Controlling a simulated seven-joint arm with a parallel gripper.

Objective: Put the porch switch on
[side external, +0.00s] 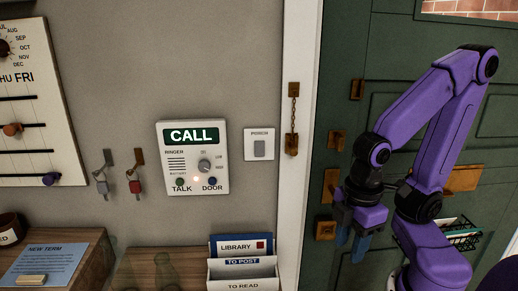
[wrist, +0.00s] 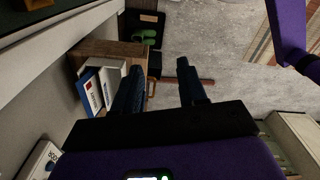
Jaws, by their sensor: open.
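The porch switch (side external: 262,145) is a white wall plate with a grey rocker, labelled at its top. It is on the grey wall between the call panel and the white door frame. I cannot tell which way its rocker is tipped. My gripper (side external: 352,244) is lower and to the right of it, in front of the green door, with its blue fingers pointing down. In the wrist view, my gripper (wrist: 160,75) is open, with nothing between its fingers. I cannot make out the switch in the wrist view.
A call panel (side external: 193,158) with a knob and buttons is left of the switch. A door chain (side external: 292,122) hangs on the door frame (side external: 302,60). Keys (side external: 134,180) hang further left. A letter rack (side external: 242,264) stands below the switch. The wall around the switch is clear.

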